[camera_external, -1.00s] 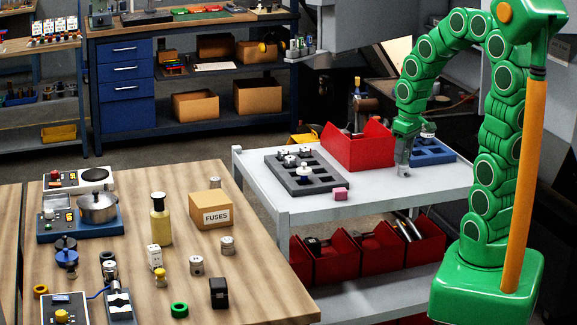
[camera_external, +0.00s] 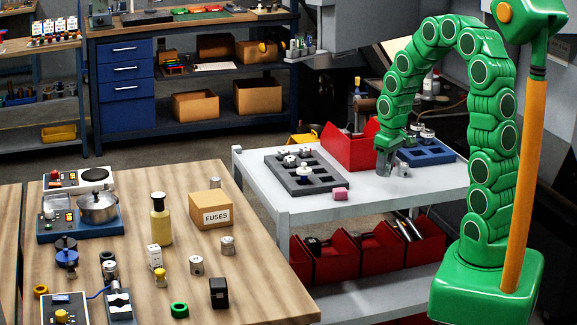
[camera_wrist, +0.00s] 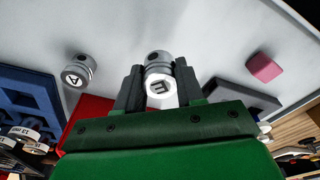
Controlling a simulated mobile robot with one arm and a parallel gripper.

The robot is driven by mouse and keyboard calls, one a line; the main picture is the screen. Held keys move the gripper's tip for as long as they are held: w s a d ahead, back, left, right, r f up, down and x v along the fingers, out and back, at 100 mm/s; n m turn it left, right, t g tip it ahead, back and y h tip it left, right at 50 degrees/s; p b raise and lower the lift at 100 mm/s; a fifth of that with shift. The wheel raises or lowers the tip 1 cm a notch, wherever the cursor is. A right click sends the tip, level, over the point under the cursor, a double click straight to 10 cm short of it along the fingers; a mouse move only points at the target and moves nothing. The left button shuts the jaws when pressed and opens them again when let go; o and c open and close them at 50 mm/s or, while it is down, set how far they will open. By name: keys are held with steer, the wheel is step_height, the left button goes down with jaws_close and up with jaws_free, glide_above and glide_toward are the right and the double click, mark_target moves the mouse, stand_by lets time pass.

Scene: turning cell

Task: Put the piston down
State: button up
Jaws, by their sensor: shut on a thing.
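My gripper (camera_external: 389,172) is low over the grey-white cart top (camera_external: 400,195), between the grey tray and the blue tray. In the wrist view my gripper (camera_wrist: 159,88) is shut on a metal piston (camera_wrist: 158,62) with a white lettered face; the letter looks like an E or M turned sideways. I cannot tell whether the held piston touches the cart top. Another piston (camera_wrist: 79,70), marked A, stands apart on the cart top to the left in the wrist view. The held piston is hard to make out in the external view.
The grey tray (camera_external: 312,187) holds several pistons, with a pink block (camera_external: 339,193) beside it. A red bin (camera_external: 350,150) stands behind my gripper. The blue tray (camera_external: 436,157) is to the right. Bare cart top lies in front of my gripper.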

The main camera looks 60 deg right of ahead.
steer(key=shift+w+d+f, duration=0.15)
steer(key=shift+w+f, duration=0.1)
steer(key=shift+f, duration=1.6)
steer(key=shift+f, duration=0.1)
steer(key=o, duration=1.1)
